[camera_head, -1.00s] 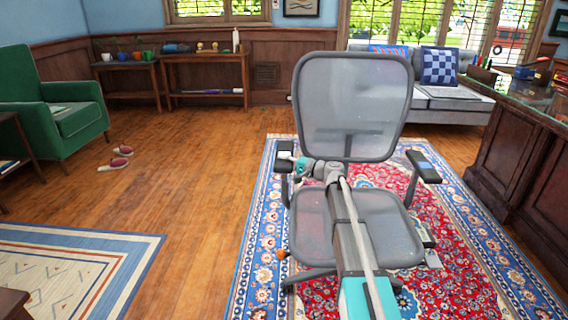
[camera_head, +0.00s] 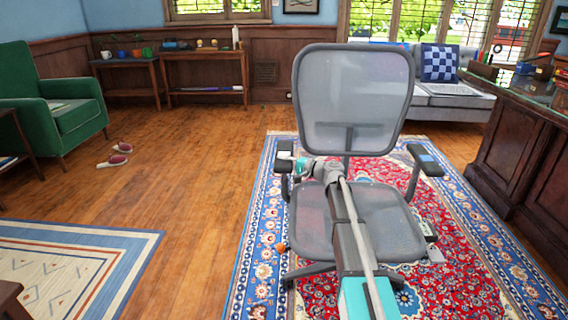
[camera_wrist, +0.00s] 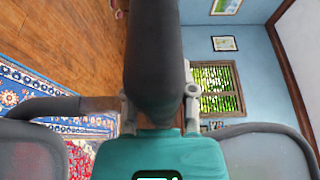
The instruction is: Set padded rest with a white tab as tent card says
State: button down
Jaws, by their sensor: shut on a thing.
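A grey mesh office chair (camera_head: 352,95) stands on the patterned rug with two dark padded armrests. The left armrest (camera_head: 283,167) has a white tab (camera_head: 284,154) on top; the right armrest (camera_head: 425,160) has a blue tab (camera_head: 427,158). My gripper (camera_head: 300,166) is shut on the left armrest, reaching over the seat. In the wrist view the dark pad (camera_wrist: 153,50) runs between my fingers (camera_wrist: 160,106) and hides much of the middle. The white tab does not show there. I cannot make out a tent card.
The red and blue rug (camera_head: 262,260) lies under the chair. A dark wood desk (camera_head: 530,150) stands close on the right, a grey sofa (camera_head: 450,105) behind. A green armchair (camera_head: 75,115) and slippers (camera_head: 113,160) are at left. Wood floor (camera_head: 190,190) between is clear.

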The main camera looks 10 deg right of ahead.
jog(key=shift+c, duration=2.1)
grip_release()
jog(key=v, duration=1.2)
jog(key=shift+a, duration=0.1)
